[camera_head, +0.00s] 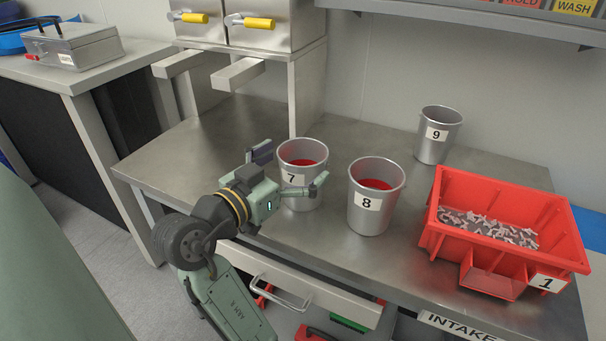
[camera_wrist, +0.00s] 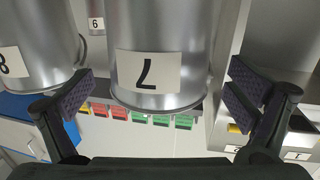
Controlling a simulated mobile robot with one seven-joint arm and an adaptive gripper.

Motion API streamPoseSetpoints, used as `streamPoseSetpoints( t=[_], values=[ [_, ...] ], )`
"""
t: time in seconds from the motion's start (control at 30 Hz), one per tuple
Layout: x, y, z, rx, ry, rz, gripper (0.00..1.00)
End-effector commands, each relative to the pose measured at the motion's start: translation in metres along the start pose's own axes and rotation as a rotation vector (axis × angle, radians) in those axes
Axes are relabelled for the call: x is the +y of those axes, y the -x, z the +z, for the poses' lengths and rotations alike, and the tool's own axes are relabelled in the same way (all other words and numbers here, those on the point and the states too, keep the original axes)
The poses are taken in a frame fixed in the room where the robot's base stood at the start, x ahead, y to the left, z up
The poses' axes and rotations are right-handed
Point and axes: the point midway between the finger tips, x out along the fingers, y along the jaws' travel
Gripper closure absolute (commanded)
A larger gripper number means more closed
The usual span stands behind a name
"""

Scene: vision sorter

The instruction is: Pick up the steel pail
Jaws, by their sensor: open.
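Three steel pails stand on the metal bench. Pail 7 (camera_head: 301,153) is in front of my gripper, upright, with red showing inside. Pail 8 (camera_head: 376,195) is close to its right, also red inside. Pail 9 (camera_head: 438,134) is at the back right. My gripper (camera_head: 290,168) is open and empty at pail 7's near side. In the wrist view, pail 7 (camera_wrist: 155,40) shows upside down between the spread fingers of my gripper (camera_wrist: 160,93), with a gap on each side. Pail 8 (camera_wrist: 35,50) is near the left finger there.
A red bin (camera_head: 505,235) marked 1, with many small grey pieces, stands at the bench's right. A steel cabinet (camera_head: 255,60) with yellow handles stands behind pail 7. A drawer (camera_head: 310,290) is under the bench's front edge. Bench left of pail 7 is clear.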

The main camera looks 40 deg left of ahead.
Motion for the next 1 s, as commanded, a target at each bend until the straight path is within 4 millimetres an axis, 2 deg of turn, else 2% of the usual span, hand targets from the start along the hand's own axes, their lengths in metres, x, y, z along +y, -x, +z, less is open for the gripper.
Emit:
streamPoseSetpoints(
  t=[0.1, 0.2, 0.43, 1.0],
  values=[
    [0.001, -0.017, -0.002, 0.0, 0.003, 0.002, 0.01],
    [0.001, -0.024, -0.001, -0.001, 0.001, 0.0, 0.01],
    [0.001, -0.025, -0.001, 0.0, 0.0, -0.001, 0.01],
    [0.001, -0.025, -0.001, 0.0, 0.001, -0.001, 0.39]
  ],
)
